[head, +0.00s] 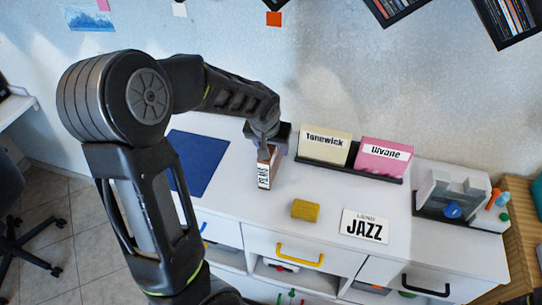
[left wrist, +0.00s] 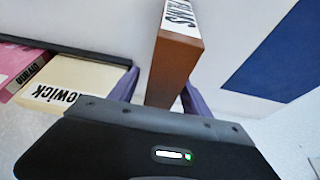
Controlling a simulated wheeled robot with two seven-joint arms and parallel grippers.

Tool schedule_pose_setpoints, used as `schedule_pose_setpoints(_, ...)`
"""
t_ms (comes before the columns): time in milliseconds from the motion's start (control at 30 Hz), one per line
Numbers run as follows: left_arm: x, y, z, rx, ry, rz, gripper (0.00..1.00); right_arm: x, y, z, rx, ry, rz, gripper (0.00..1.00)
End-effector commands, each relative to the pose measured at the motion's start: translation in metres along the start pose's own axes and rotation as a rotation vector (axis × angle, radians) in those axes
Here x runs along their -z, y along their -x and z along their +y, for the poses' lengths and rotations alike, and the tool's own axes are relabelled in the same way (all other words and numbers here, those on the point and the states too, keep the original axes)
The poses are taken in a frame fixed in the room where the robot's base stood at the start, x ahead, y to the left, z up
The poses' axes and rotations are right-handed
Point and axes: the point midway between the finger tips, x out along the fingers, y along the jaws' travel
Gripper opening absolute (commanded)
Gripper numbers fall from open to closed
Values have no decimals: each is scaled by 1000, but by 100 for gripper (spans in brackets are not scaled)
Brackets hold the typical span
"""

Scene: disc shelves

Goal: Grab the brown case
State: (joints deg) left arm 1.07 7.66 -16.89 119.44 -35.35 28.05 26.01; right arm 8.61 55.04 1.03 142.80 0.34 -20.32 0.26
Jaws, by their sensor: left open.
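The brown case (head: 268,171) stands upright on the white cabinet top, with a white lettered label on its narrow side. It also shows in the left wrist view (left wrist: 173,66), where its brown edge lies between the two purple-grey fingers. My left gripper (head: 270,140) comes down from above at the far end of the case. In the left wrist view, my left gripper (left wrist: 158,92) is open, with one finger on each side of the case. Whether either finger touches the case cannot be told.
A cream Tonewick case (head: 324,145) and a pink case (head: 385,158) stand in a dark rack to the right. A blue mat (head: 200,160) lies to the left. A yellow block (head: 305,209) and a JAZZ card (head: 365,226) lie nearer the front edge.

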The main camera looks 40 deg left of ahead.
Motion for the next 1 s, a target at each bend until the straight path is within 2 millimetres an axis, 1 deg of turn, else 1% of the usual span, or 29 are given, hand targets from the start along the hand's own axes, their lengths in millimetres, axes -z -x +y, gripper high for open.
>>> schedule_pose_setpoints(433,0,0,0,0,0,0,56,0,0,0,0,0,0,36)
schedule_pose_setpoints(1000,-2,-4,0,-1,0,1,56,0,-8,3,0,0,0,36)
